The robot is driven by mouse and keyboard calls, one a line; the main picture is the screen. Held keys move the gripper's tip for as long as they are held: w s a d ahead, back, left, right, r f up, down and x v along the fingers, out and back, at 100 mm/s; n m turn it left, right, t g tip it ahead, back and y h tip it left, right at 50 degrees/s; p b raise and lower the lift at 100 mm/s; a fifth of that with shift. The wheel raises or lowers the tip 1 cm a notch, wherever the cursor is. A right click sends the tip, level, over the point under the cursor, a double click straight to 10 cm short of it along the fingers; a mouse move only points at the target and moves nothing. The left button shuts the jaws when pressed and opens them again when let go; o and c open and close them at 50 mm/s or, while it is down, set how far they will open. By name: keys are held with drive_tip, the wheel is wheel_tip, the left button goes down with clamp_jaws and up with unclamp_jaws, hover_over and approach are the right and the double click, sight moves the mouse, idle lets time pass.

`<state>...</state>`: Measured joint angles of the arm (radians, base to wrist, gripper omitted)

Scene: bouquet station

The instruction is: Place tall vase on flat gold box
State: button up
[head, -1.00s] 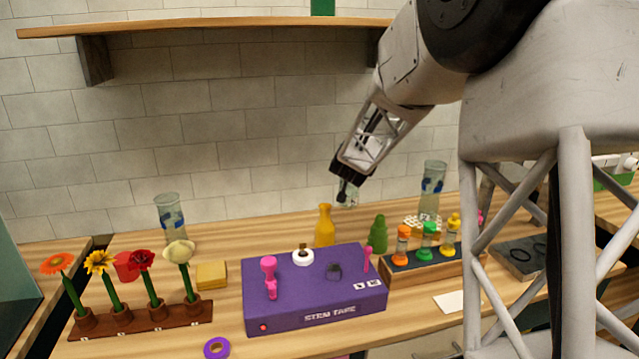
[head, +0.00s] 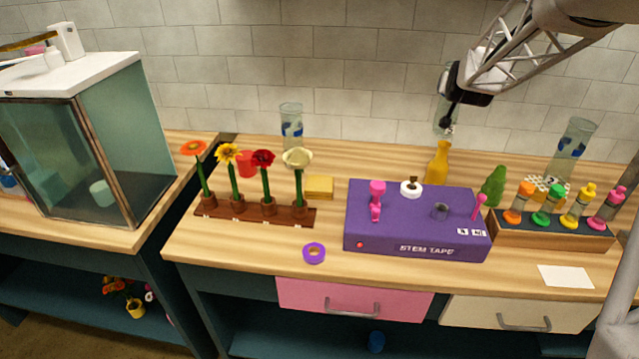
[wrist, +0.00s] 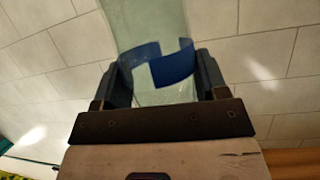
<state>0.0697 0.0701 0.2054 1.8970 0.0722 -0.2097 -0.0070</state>
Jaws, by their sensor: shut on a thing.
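My gripper (head: 449,124) is shut on a clear greenish glass vase with blue patches, the tall vase (head: 443,104), in front of the tiled wall. In the wrist view, the vase (wrist: 158,68) stands between the two dark fingers; its far end is cut off by the frame. In the head view my gripper partly hides it, and it is above and behind the yellow bottle. The flat gold box (head: 319,187) lies on the counter to the left, behind the purple machine's left side and right of the flower rack. Its top is bare.
A similar glass vase (head: 291,124) stands behind the gold box, and another (head: 571,150) at the back right. The flower rack (head: 256,212), purple stem tape machine (head: 418,222), yellow bottle (head: 437,164) and bottle rack (head: 553,228) crowd the counter.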

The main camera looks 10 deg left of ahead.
drive_tip(key=s+a+r+n+g+y, duration=0.15)
drive_tip(key=a+n+y, duration=0.3)
drive_tip(key=a, duration=0.65)
drive_tip(key=s+a+r+n+g+y, duration=0.1)
drive_tip(key=s+a+r+n+y, duration=0.25)
drive_tip(key=a, duration=0.75)
drive_tip(key=s+a+f+n+g+y, duration=0.2)
drive_tip(key=s+a+n+g+y, duration=0.1)
drive_tip(key=s+a, duration=0.2)
drive_tip(key=s+a+f+n+g+y, duration=0.2)
drive_tip(key=s+a+f+n+g, duration=0.1)
drive_tip(key=s+a, duration=0.2)
drive_tip(key=shift+a+n+y, duration=0.4)
drive_tip(key=shift+a, duration=0.85)
drive_tip(key=shift+f, duration=0.2)
wheel_tip(320, 180, down, 6)
drive_tip(key=shift+f, duration=0.1)
drive_tip(key=shift+f, duration=2)
